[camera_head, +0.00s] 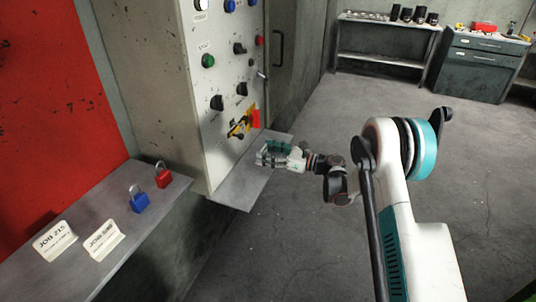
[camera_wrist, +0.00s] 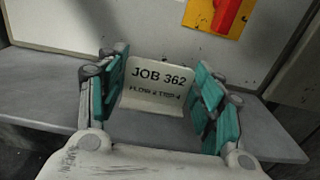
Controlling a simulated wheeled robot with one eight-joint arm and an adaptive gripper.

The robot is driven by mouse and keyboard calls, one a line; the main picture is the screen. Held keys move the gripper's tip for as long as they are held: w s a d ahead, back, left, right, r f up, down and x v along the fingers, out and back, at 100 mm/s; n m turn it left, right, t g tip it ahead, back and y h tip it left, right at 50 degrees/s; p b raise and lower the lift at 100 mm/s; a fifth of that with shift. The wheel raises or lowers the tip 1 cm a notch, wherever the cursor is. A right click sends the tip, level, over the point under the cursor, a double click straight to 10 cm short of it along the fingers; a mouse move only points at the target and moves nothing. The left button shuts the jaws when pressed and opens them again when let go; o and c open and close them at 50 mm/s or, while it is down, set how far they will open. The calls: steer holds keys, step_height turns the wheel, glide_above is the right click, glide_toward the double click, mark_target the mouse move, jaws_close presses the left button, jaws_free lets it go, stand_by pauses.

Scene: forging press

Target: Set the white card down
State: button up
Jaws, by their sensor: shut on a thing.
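The white card (camera_wrist: 157,88), a bent tent shape printed "JOB 362" with a smaller line below, stands upright between the teal finger pads of my gripper (camera_wrist: 163,84). My gripper is shut on it, with one finger at each side edge. In the head view my gripper (camera_head: 266,157) is over the small grey shelf (camera_head: 236,188) below the control cabinet. The shelf (camera_wrist: 263,133) also shows around the card in the wrist view. I cannot tell whether the card's bottom touches the shelf.
The cabinet (camera_head: 180,100) with knobs and a red-and-yellow switch (camera_head: 241,124) rises behind the shelf. On the left ledge are two more white cards (camera_head: 55,240) (camera_head: 103,240), a blue padlock (camera_head: 138,202) and a red padlock (camera_head: 162,179). Bare shelf surface lies beside my gripper.

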steer(key=o, duration=0.9)
steer(key=shift+c, duration=0.2)
